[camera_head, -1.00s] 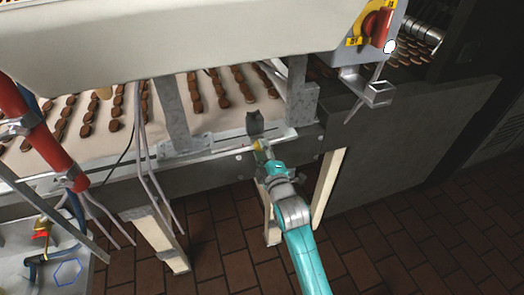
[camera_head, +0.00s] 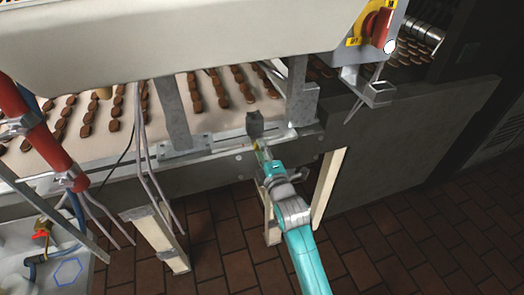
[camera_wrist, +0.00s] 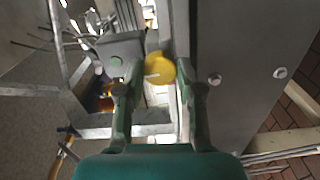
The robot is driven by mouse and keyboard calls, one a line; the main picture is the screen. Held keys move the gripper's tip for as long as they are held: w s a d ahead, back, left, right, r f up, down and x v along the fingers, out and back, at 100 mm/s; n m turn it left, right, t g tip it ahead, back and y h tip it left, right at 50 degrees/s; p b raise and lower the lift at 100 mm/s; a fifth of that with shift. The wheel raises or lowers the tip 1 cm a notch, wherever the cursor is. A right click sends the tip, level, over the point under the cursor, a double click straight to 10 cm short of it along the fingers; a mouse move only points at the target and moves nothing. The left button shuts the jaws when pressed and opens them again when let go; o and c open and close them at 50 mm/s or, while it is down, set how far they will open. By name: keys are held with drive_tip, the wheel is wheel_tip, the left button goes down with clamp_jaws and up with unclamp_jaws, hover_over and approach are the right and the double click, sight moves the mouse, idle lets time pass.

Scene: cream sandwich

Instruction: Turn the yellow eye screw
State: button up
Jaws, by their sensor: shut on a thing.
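The yellow eye screw (camera_wrist: 160,68) shows in the wrist view as a flat, rounded yellow head beside a grey metal block (camera_wrist: 122,46). My gripper (camera_wrist: 159,76) has one green finger on each side of the head and is shut on it. In the head view my gripper (camera_head: 262,150) is at the conveyor's front edge, just below a small dark bracket (camera_head: 254,124). Only a thin bit of the yellow eye screw (camera_head: 257,145) shows there. The screw's shank is hidden.
The conveyor belt (camera_head: 62,150) carries rows of brown biscuits behind the edge. A grey post (camera_head: 297,92) stands right of my gripper, and a box with a red and yellow switch (camera_head: 376,26) is at upper right.

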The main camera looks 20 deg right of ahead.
drive_tip(key=o, duration=1.2)
drive_tip(key=shift+c, duration=0.2)
drive_tip(key=shift+s, duration=0.1)
drive_tip(key=s, duration=1.2)
drive_tip(key=shift+f, duration=0.1)
drive_tip(key=s+f+m+g, duration=0.1)
drive_tip(key=s+f+m, duration=0.25)
drive_tip(key=s, duration=0.65)
drive_tip(key=s+f+m, duration=0.2)
drive_tip(key=s+m, duration=0.2)
drive_tip(key=s, duration=0.6)
drive_tip(key=s+f+m+g, duration=0.1)
drive_tip(key=s+f+m, duration=0.25)
drive_tip(key=s, duration=0.55)
drive_tip(key=s+r+m, duration=0.1)
drive_tip(key=s+m, duration=0.2)
drive_tip(key=s, duration=0.2)
drive_tip(key=s+r+m+g, duration=0.1)
drive_tip(key=s+r+m, duration=0.1)
drive_tip(key=s, duration=0.3)
drive_tip(key=shift+s+r+m, duration=0.25)
drive_tip(key=shift+s+m, duration=0.1)
drive_tip(key=shift+m, duration=0.05)
